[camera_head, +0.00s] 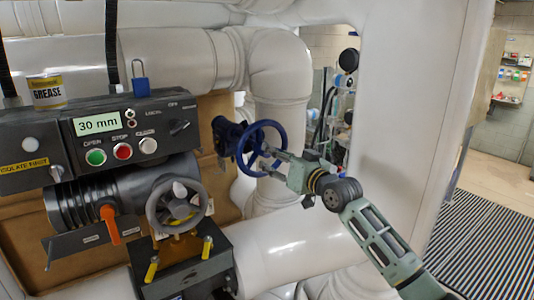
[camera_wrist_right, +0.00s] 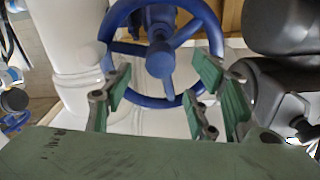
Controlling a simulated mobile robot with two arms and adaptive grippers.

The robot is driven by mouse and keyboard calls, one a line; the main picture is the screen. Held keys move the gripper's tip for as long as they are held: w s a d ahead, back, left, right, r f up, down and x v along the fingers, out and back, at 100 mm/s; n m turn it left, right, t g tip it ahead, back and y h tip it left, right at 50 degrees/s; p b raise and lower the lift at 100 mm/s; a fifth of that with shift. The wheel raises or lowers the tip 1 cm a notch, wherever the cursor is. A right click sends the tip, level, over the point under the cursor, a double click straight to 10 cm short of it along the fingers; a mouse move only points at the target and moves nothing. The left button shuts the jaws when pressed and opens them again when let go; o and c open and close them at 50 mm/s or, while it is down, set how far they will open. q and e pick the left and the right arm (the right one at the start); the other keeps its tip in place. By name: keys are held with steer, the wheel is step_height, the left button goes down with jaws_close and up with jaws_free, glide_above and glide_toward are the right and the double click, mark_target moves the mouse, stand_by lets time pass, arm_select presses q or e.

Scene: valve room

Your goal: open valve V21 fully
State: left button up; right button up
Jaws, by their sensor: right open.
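A blue handwheel (camera_head: 263,123) with spokes is on a dark blue valve body (camera_head: 224,134) beside the white pipe. No V21 tag is readable on it. My right gripper (camera_head: 268,162) is at the wheel's lower right side, with its fingers pointing at it. In the right wrist view the blue wheel's hub (camera_wrist_right: 160,60) is straight ahead, and the open fingers of my right gripper (camera_wrist_right: 162,88) stand left and right of its lower part. Nothing is held between them. Whether a finger touches the rim cannot be told. My left gripper is out of view.
A grey handwheel (camera_head: 207,203) and orange lever (camera_head: 109,224) are left of the blue wheel. A control box above has a "30 mm" display (camera_head: 98,124), buttons and a blue padlock (camera_head: 140,86). A grease can (camera_head: 47,92) stands on it. Large white pipes (camera_head: 280,75) surround the area.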

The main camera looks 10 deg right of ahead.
mark_target(268, 158)
steer(key=b+x, duration=0.1)
steer(key=x, duration=0.1)
steer(key=b+x, duration=0.2)
steer(key=x, duration=0.1)
steer(key=shift+f, duration=0.2)
steer(key=shift+r+b, duration=0.25)
steer(key=shift+b, duration=0.2)
steer(key=shift+w+r, duration=0.1)
steer(key=shift+a, duration=0.1)
steer(key=shift+c, duration=0.3)
